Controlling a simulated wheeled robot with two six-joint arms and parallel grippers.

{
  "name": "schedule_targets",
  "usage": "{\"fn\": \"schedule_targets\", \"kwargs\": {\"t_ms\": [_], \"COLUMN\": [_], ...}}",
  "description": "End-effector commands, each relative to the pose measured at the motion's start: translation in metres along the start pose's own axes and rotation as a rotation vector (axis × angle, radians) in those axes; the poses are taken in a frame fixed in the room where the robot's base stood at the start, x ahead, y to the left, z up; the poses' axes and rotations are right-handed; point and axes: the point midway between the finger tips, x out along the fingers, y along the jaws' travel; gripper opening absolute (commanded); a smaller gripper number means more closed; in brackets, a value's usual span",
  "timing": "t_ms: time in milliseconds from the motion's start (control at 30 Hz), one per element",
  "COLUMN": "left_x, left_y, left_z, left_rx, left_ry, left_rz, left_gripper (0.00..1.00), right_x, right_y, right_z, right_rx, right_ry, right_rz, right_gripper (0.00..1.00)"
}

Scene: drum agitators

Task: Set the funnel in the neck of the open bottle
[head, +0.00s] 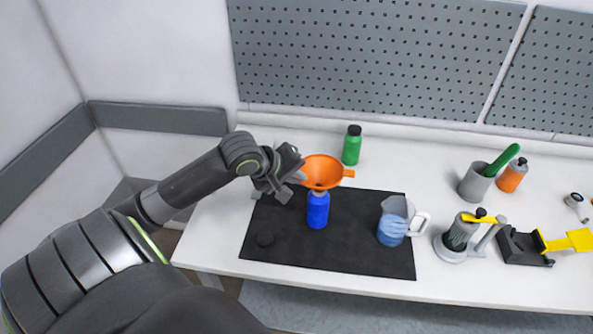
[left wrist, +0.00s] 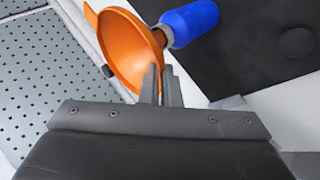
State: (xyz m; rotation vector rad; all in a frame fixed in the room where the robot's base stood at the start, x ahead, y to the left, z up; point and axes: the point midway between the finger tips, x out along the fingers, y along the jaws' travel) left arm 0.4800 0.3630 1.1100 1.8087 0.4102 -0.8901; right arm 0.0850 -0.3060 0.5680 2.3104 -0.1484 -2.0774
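The orange funnel (head: 323,170) is upright, wide mouth up, directly over the blue bottle (head: 318,211), which stands uncapped on the black mat. My left gripper (head: 301,177) is at the funnel's left rim. In the left wrist view its fingers (left wrist: 161,85) are close together with the funnel's rim (left wrist: 128,50) between them, so it looks shut on the funnel. The funnel's narrow end meets the neck area of the blue bottle (left wrist: 190,22); I cannot tell how far the spout is inside. My right gripper is not in view.
The black mat (head: 350,262) also holds a black cap (head: 265,239) and a clear jug (head: 393,222) with blue contents. A green bottle (head: 352,146) stands behind the funnel. A grey cup (head: 474,183), orange bottle (head: 511,176) and grey-yellow devices (head: 461,235) are at right.

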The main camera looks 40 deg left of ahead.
Motion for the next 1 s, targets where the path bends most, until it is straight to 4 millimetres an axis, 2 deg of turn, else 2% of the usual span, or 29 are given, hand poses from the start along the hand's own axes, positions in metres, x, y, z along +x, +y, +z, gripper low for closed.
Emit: {"fn": "schedule_targets", "kwargs": {"t_ms": [1000], "left_x": [0.0042], "left_y": [-0.0033], "left_z": [0.0012], "left_rx": [0.001], "left_ry": [0.000], "left_rz": [0.001], "left_gripper": [0.00], "right_x": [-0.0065], "right_y": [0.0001], "right_z": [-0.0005], "right_rx": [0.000], "right_ry": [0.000], "right_rz": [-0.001], "right_gripper": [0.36]}}
